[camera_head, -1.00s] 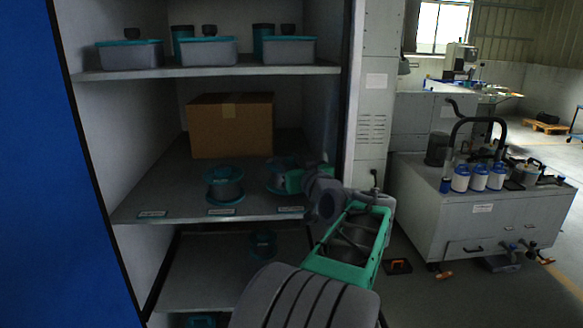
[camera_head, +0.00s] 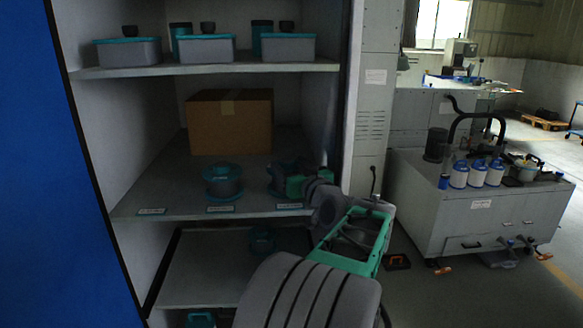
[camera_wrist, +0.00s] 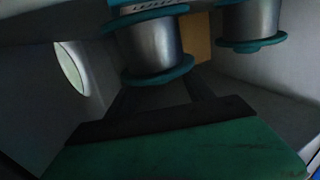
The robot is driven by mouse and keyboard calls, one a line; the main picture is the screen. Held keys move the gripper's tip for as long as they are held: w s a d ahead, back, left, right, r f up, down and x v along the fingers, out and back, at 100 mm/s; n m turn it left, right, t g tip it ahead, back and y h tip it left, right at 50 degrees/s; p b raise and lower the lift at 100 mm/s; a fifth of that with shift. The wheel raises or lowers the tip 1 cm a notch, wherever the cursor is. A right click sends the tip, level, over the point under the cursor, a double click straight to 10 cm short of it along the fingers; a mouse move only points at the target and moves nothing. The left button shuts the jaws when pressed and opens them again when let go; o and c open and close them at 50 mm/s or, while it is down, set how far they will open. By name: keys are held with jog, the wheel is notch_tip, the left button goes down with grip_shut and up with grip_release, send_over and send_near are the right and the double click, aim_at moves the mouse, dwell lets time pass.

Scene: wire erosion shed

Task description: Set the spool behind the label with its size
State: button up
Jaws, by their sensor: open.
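A grey spool with teal flanges stands upright on the middle shelf (camera_head: 180,195), behind the right-hand label (camera_head: 289,206). My gripper (camera_head: 286,184) is in front of it and partly hides it. In the wrist view, which looks upside down, this spool (camera_wrist: 152,45) is close before my gripper (camera_wrist: 160,88). The gripper is open; I cannot tell whether a finger touches the spool. A second teal-flanged spool (camera_head: 222,182) stands behind the middle label (camera_head: 220,209) and also shows in the wrist view (camera_wrist: 250,22). The left label (camera_head: 152,211) has bare shelf behind it. The label sizes are unreadable.
A cardboard box (camera_head: 230,122) stands at the back of the middle shelf. Lidded grey bins (camera_head: 207,50) stand on the shelf above. A teal spool-like item (camera_head: 262,240) is on the lower shelf. The cabinet's right side wall is close to my arm.

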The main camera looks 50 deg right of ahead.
jog(key=b+v, duration=0.3)
jog(key=v, duration=0.9)
